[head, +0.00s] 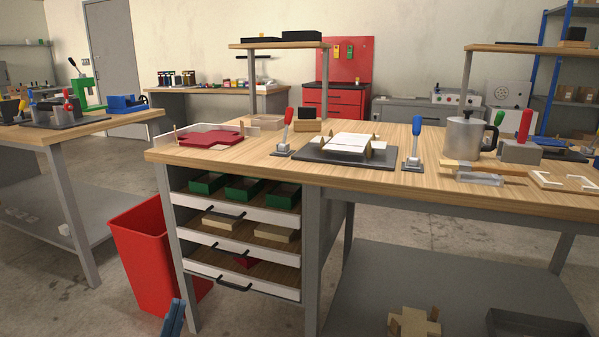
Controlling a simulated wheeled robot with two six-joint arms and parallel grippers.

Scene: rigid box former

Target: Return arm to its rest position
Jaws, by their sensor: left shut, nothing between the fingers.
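My left gripper (174,318) shows at the bottom edge, left of centre, as a small blue pair of fingers. It is shut and empty, in front of the red bin and below the bench top. The rest of my left arm is out of the picture. My right gripper is not in view. On the wooden workbench (420,182), a white folded piece (352,146) sits on a dark former plate (312,153). A red-handled clamp (287,130) stands left of it and a blue-handled clamp (415,145) stands right of it.
A red bin (150,240) stands on the floor left of the bench. Several drawers (240,248) under the bench stand partly out. A metal pot (466,136) and a red-handled block (521,148) are at the right. Another table (85,130) is at the far left.

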